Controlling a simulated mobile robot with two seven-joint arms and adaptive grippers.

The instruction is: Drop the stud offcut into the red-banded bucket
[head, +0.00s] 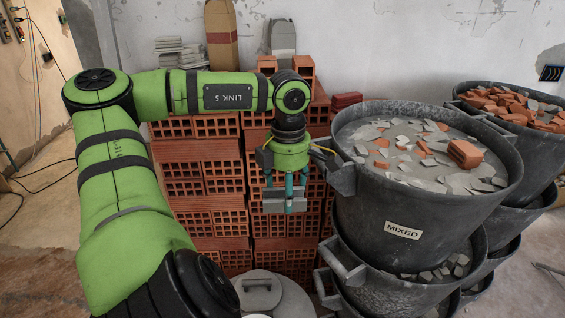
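My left arm reaches in from the left and bends down. Its gripper (288,203) hangs in front of the brick stack, left of the bucket labelled MIXED. The fingers are closed on a short grey piece (273,203) that looks like the stud offcut. The piece sits level and clear of any bucket, partly hidden by the teal fingers. No red band shows on any bucket in view. My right gripper is not in view.
The black MIXED bucket (402,231), full of rubble, stands on other buckets. Another bucket with brick pieces (515,107) is behind it at right. Hollow bricks (205,187) are stacked behind my gripper. A grey round lid (262,290) is low in front.

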